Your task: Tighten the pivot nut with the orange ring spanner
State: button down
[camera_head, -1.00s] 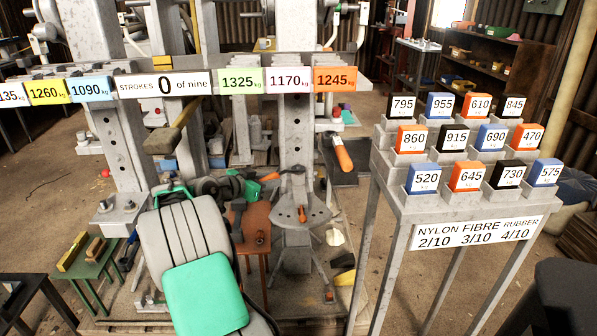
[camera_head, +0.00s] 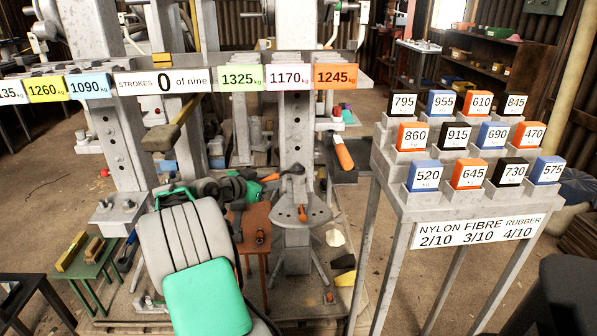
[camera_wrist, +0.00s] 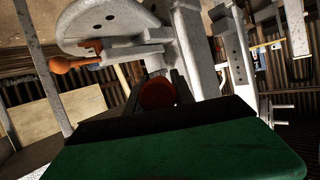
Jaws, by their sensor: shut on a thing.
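My gripper (camera_head: 268,178) is at the centre of the head view, in front of the grey post, small and partly hidden by my own arm. It is shut on the orange ring spanner (camera_wrist: 157,93). In the wrist view the spanner's round orange end shows between the fingers, beyond my green casing. In the head view the spanner seems to reach right toward the post, at about the height above the half-round grey plate (camera_head: 300,212). The spanner's ring and the pivot nut cannot be made out clearly, so I cannot tell whether they touch.
A strokes sign (camera_head: 164,84) reads 0 of nine. An orange handle (camera_head: 342,152) sticks out right of the post; an orange-handled part (camera_wrist: 65,65) lies by the plate in the wrist view. A small red-brown table (camera_head: 255,222) stands below my gripper. A rack of numbered blocks (camera_head: 400,200) stands right.

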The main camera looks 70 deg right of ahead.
jog(key=shift+w+r+b, duration=0.25)
jog(key=shift+r+b, duration=0.05)
jog(key=shift+b, duration=0.25)
dwell(0.4)
jog(key=shift+s+a+f+b, duration=0.1)
jog(key=shift+s+f+b, duration=0.05)
jog(key=shift+f+b, duration=1.35)
dwell(1.9)
jog(key=shift+r+p, duration=0.7)
jog(key=shift+p, duration=0.25)
jog(key=shift+f, duration=0.15)
dwell(0.5)
jog(key=shift+w, duration=0.2)
dwell(0.3)
jog(key=shift+y+p, duration=0.3)
dwell(0.4)
jog(key=shift+s+f+b, duration=0.1)
jog(key=shift+f+b, duration=0.05)
jog(key=shift+b, duration=0.3)
dwell(0.4)
